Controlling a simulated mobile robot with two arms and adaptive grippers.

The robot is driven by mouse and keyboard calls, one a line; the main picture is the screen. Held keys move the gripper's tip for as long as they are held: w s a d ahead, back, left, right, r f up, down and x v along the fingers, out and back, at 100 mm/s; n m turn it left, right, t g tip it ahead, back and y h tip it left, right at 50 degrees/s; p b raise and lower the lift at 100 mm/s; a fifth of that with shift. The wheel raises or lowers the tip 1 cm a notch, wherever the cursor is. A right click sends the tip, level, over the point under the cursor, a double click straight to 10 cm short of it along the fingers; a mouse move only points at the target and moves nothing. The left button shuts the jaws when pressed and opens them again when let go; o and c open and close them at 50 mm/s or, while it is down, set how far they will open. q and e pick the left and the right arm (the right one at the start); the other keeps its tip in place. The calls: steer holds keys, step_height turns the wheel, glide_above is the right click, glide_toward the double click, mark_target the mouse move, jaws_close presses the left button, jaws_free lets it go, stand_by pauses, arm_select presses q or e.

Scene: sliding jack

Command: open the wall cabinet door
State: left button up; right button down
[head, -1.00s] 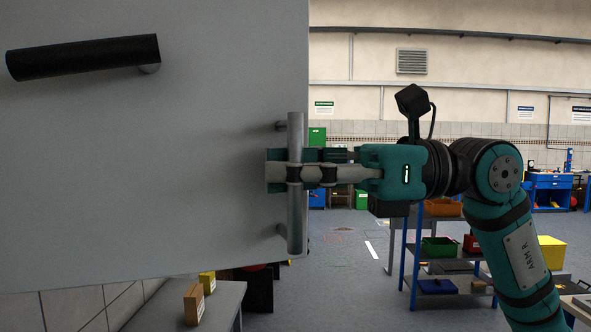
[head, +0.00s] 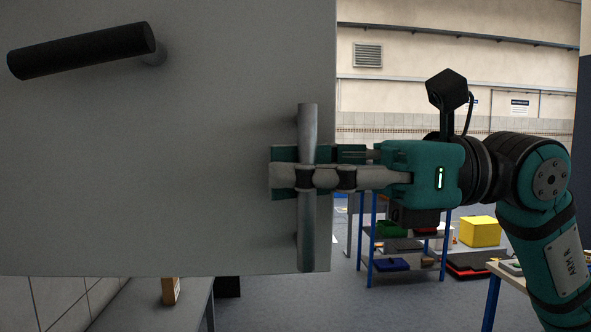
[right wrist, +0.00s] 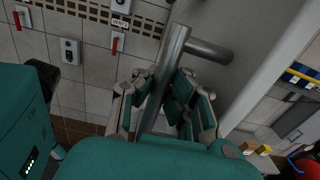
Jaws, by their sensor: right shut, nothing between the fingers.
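The cabinet door (head: 200,220) is a large flat grey panel filling the left of the head view. A vertical metal bar handle (head: 309,235) stands off its face near the right edge. A black bar handle (head: 80,50) is at its upper left. My right gripper (head: 292,172) comes in from the right, its fingers overlapping the middle of the metal bar. It is shut, holding nothing firmly. In the right wrist view the bar (right wrist: 170,65) runs tilted past the fingers (right wrist: 165,110). Fingertip contact is partly hidden. My left gripper is not in view.
A blue-framed shelf (head: 366,235) with bins and a yellow box (head: 480,231) stand behind my right arm. A grey bench (head: 150,305) with a small brown block (head: 170,290) is below the door. Open floor (head: 330,300) shows between bench and shelf.

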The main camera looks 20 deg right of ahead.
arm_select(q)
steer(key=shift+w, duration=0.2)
arm_select(e)
steer(key=shift+r, duration=0.1)
steer(key=c, duration=1.9)
jaws_free()
steer(key=shift+d, duration=0.1)
steer(key=shift+c, duration=0.2)
steer(key=o, duration=0.7)
steer(key=shift+s+d, duration=0.25)
steer(key=shift+d, duration=0.25)
steer(key=shift+c, duration=0.2)
steer(key=shift+w+a, duration=0.1)
steer(key=shift+a, duration=0.15)
steer(key=shift+w+a, duration=0.1)
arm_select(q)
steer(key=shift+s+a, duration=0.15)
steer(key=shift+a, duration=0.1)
arm_select(e)
steer(key=v, duration=1.2)
